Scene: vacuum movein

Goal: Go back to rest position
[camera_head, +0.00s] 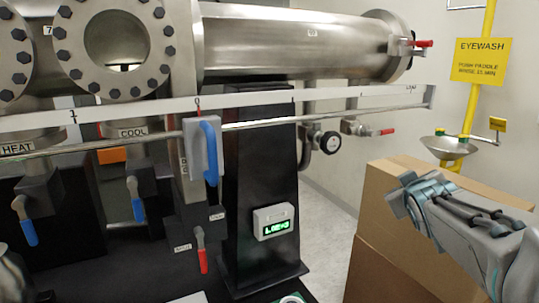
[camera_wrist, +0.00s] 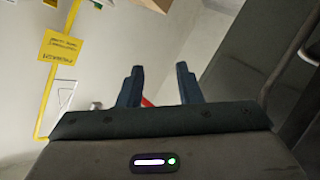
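My gripper (camera_wrist: 157,88) shows in the wrist view with its two dark fingers apart and nothing between them. In the head view my arm comes in from the right edge, and my gripper (camera_head: 412,200) is in front of the cardboard boxes, right of the steel vacuum chamber (camera_head: 290,45). The finger gap is hard to make out there. The gripper appears apart from the chamber and its valves. No held object shows in either view.
Blue-handled valves (camera_head: 137,210) and a red-handled valve (camera_head: 203,260) hang below the chamber at left. A rail (camera_head: 340,117) crosses in front. Cardboard boxes (camera_head: 382,240) stand at right. A yellow eyewash station (camera_head: 462,140) is behind. Some floor (camera_head: 325,205) shows clear between.

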